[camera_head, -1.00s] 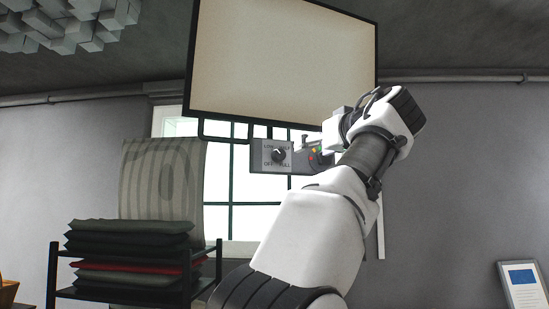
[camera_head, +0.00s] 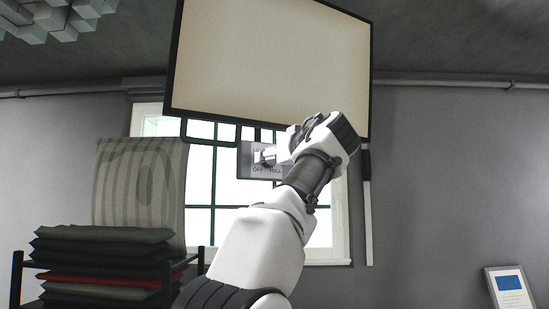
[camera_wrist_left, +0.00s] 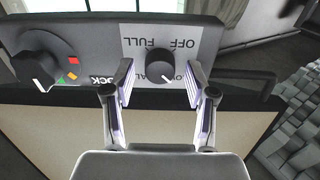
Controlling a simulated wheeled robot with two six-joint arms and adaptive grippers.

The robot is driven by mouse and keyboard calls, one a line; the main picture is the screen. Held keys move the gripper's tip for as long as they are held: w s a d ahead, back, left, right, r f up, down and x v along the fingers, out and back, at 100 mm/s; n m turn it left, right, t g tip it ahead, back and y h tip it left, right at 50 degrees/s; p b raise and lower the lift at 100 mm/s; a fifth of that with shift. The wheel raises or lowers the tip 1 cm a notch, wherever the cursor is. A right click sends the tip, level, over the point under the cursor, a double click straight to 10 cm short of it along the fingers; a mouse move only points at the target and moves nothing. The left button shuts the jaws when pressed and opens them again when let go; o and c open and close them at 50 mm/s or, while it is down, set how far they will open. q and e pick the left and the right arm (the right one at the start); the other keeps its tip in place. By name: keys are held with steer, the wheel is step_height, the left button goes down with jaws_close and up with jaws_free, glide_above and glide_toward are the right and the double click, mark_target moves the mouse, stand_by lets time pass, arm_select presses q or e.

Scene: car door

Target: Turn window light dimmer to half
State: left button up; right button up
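The dimmer is a black round knob (camera_wrist_left: 158,66) on a grey label plate (camera_wrist_left: 198,42), which shows upside down in the left wrist view. OFF and FULL are readable; the other lettering is partly covered. The knob's white pointer aims toward the lower right of that view, on the side away from OFF and FULL. My left gripper (camera_wrist_left: 160,80) is open, with one finger on each side of the knob and gaps visible. In the head view my left gripper (camera_head: 272,156) is in front of the label plate (camera_head: 246,166) and hides the knob. My right gripper is out of view.
A second, larger knob (camera_wrist_left: 45,60) with coloured marks is beside the dimmer. A large framed panel (camera_head: 270,60) hangs above, close to my wrist. The bright window (camera_head: 230,190) is behind. Stacked cushions (camera_head: 100,260) on a dark rack stand at the left.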

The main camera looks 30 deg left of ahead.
arm_select(q)
steer(key=shift+d, duration=0.2)
steer(key=c, duration=0.5)
jaws_close()
steer(key=shift+a, duration=0.1)
steer(key=shift+s+m, duration=0.1)
steer(key=shift+m, duration=0.4)
steer(key=m+p, duration=0.2)
steer(key=m, duration=0.3)
steer(key=m+p, duration=0.2)
steer(key=m, duration=0.4)
steer(key=m+p, duration=0.2)
steer(key=m, duration=0.3)
steer(key=shift+r+m, duration=0.3)
steer(key=shift+m, duration=0.1)
